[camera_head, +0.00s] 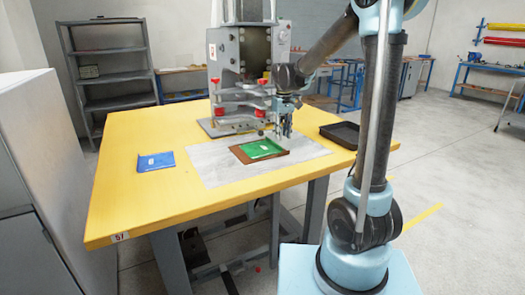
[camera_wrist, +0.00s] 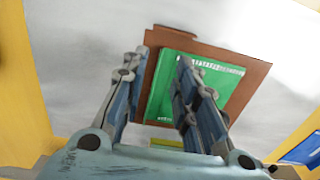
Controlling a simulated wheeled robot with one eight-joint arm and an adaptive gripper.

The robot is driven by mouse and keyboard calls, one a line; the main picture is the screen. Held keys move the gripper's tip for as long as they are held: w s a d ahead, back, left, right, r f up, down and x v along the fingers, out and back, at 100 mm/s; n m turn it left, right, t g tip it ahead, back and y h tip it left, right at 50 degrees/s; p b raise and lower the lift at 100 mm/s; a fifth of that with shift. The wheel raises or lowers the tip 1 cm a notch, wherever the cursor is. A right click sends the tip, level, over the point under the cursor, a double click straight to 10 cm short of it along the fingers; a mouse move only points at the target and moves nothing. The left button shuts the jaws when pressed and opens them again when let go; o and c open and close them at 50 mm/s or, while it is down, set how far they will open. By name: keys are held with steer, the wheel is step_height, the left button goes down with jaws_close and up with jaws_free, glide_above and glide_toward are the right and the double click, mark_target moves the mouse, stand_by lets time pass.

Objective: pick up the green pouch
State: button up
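The green pouch (camera_head: 264,149) lies flat in a shallow brown tray (camera_head: 240,155) on a pale sheet on the yellow table. In the wrist view the green pouch (camera_wrist: 218,82) shows between and beyond the fingers, inside the brown tray (camera_wrist: 247,92). The right finger covers part of it. My gripper (camera_head: 286,132) is above the tray's far right side, pointing down, and looks apart from the pouch. In the wrist view my gripper (camera_wrist: 161,62) has its two fingers apart with nothing held between them.
A grey press-like machine (camera_head: 240,75) with red knobs stands just behind the tray, close to my gripper. A blue pouch (camera_head: 155,162) lies on the table (camera_head: 140,205) at left. A black tray (camera_head: 341,134) sits at the right. The front left of the table is clear.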

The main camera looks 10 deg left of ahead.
steer(key=shift+f, duration=3.2)
jaws_close()
